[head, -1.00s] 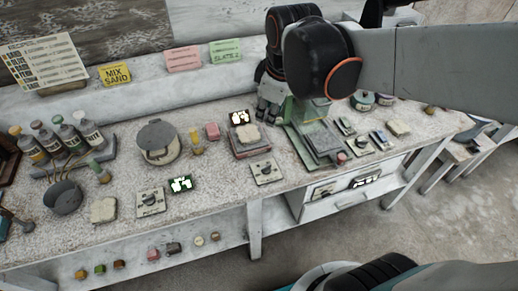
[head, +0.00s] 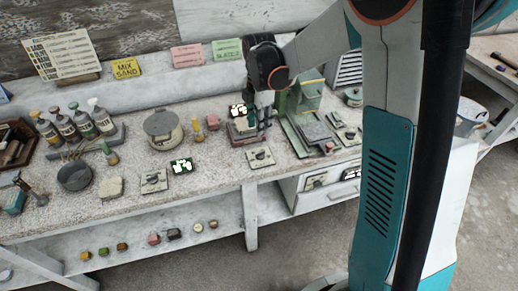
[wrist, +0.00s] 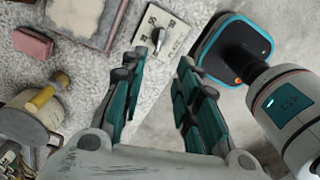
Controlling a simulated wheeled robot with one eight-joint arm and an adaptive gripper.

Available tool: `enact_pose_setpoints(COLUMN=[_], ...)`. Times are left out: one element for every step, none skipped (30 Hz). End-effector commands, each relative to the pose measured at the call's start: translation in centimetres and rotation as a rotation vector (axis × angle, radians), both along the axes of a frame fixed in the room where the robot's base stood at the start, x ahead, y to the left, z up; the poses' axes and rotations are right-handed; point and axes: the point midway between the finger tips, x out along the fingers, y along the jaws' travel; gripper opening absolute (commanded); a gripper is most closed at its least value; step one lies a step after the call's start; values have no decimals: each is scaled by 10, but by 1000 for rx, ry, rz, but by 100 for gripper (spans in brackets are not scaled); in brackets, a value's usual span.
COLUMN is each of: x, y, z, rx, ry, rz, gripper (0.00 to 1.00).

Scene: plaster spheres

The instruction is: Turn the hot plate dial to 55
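The hot plate, a low grey slab on a reddish base (head: 243,137), stands mid-bench; it is partly cut off at the top of the wrist view (wrist: 88,20). Its apparent dial is a dark pointer knob on a pale square panel (head: 260,157) in front of it. In the wrist view the dial (wrist: 158,36) shows just beyond my fingertips, with scale marks too small to read surely. My gripper (head: 261,122) is above the hot plate's right side in the head view. In the wrist view its teal fingers (wrist: 161,66) are apart and empty.
A lit display (head: 238,111) stands behind the hot plate. A second dial panel (head: 153,180) and display (head: 182,165) are to the left. A pink block (head: 213,123) is close left; a green press-like device (head: 306,98) is close right. The bench's front edge is near the dial.

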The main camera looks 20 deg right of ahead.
Motion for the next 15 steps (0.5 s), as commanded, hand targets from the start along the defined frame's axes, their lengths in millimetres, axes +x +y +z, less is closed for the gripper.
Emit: enact_pose_setpoints(x=[0, 0, 0, 0, 0, 0, 0, 0, 0, 0, 0, 0, 0, 0, 0], y=[0, 0, 0, 0, 0, 0, 0, 0, 0, 0, 0, 0, 0, 0, 0], z=[-9, -14, -21, -27, -33, -41, -47, -53, -61, -67, -73, -81, -86, -91, -98], rx=[0, 0, 0, 0, 0, 0, 0, 0, 0, 0, 0, 0, 0, 0, 0], ry=[0, 0, -1, -1, -1, -1, -1, -1, -1, -1, -1, -1, -1, -1, -1], rz=[-1, -1, -1, -2, -2, -2, -2, -2, -3, -3, -3, -3, -3, -3, -3], gripper=[29, 29, 29, 29, 29, 29, 29, 29, 29, 29, 29, 29, 29, 29, 29])
